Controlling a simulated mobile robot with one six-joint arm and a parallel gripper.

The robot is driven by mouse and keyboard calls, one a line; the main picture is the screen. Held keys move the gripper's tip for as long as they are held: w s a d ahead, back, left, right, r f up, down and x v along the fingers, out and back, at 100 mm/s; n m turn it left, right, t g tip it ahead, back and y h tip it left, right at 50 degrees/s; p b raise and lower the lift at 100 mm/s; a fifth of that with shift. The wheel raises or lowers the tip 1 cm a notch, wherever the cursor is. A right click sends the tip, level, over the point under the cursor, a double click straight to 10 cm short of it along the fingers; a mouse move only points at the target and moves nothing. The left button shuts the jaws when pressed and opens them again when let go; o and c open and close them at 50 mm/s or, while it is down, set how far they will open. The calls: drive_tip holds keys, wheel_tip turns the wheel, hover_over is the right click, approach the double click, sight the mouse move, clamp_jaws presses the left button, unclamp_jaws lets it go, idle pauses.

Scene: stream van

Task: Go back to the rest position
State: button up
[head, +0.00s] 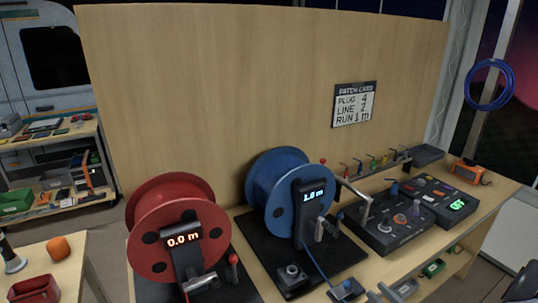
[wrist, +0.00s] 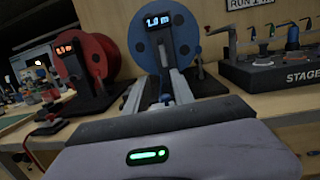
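My gripper (wrist: 163,78) shows in the wrist view, its two pale fingers apart with nothing visibly held between them. Its body with a green light fills the bottom of that view. The fingers point toward the blue reel (wrist: 165,38), and I cannot tell the distance to it. I cannot make out the gripper in the head view.
A patch card (head: 354,104) on the wood panel reads plug 4, line 2, run 1 m. A control box (head: 385,235) with knobs and several coloured plugs (head: 372,163) are on the right bench. A blue cable runs from the blue reel to a small block (head: 347,290).

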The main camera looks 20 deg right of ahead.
drive_tip(key=w+a+r+n+g+y, duration=0.3)
drive_tip(key=a+r+n+g+y, duration=0.3)
drive_tip(key=a, duration=0.4)
drive_tip(key=w+a+r+n+g+y, duration=0.3)
drive_tip(key=a+r+n+g, duration=0.25)
drive_tip(key=a+n, duration=0.35)
drive_tip(key=s+a+r+n+g+h, duration=0.1)
drive_tip(key=s+a+r+n+h, duration=0.3)
drive_tip(key=a+n, duration=0.3)
drive_tip(key=s+a+r+n+g+h, duration=0.1)
drive_tip(key=s+a+r+n+h, duration=0.3)
drive_tip(key=a, duration=0.6)
drive_tip(key=s+n+h, duration=0.2)
drive_tip(key=s+n, duration=0.1)
drive_tip(key=shift+r+n, duration=0.25)
drive_tip(key=shift+n, duration=0.15)
drive_tip(key=shift+s, duration=0.1)
